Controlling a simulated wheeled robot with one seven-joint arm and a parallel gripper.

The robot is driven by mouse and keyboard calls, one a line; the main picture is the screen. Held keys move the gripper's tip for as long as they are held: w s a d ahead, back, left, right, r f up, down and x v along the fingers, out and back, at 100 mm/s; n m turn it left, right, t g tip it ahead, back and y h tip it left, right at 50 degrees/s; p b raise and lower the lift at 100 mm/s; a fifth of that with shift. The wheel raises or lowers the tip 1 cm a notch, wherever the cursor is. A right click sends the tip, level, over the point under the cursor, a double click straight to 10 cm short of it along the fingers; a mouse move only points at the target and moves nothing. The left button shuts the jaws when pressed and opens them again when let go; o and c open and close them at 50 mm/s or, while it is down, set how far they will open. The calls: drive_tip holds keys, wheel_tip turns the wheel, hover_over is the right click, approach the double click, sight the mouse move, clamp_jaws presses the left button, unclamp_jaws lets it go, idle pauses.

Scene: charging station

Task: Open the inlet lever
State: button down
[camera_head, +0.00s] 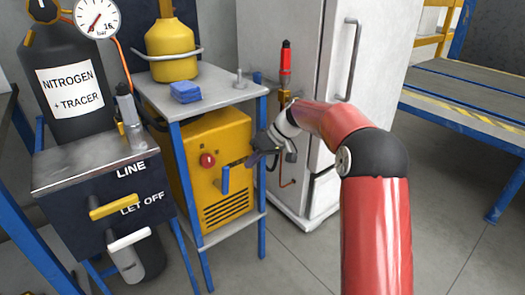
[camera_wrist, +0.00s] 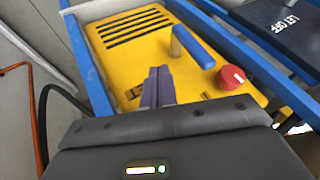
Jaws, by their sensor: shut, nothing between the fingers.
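A blue lever (camera_head: 225,180) sticks out from the front of a yellow machine (camera_head: 222,138) and hangs downward in the head view. No label naming it as the inlet is readable. In the wrist view the lever (camera_wrist: 194,46) lies on a brassy stem, just beyond and right of my fingertips. My gripper (camera_head: 252,160) is at the machine's front, right of the lever. Its fingers are together and empty in the wrist view (camera_wrist: 158,74), pointing at the yellow panel beside the lever. I cannot tell whether they touch the lever or stem.
A red knob (camera_head: 207,160) sits left of the lever. A blue-framed stand (camera_head: 187,215) surrounds the machine. At left, a dark box (camera_head: 75,190) marked LINE and LET OFF has a yellow handle (camera_head: 114,207) and a white handle (camera_head: 129,239). A white cabinet (camera_head: 305,160) stands behind my arm.

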sight(225, 181)
drive_tip(key=shift+s+a+f, duration=0.15)
drive_tip(key=shift+s+a, duration=0.2)
drive_tip(key=shift+a, duration=0.4)
drive_tip(key=shift+s+a+f, duration=0.15)
drive_tip(key=shift+s+a, duration=0.25)
drive_tip(key=shift+a, duration=0.3)
drive_tip(key=shift+s+a+f, duration=0.15)
drive_tip(key=shift+s+a, duration=0.2)
drive_tip(key=shift+a, duration=0.4)
drive_tip(key=shift+s+a+r+h+b, duration=0.3)
drive_tip(key=shift+s+a+b, duration=0.25)
drive_tip(key=shift+a, duration=0.3)
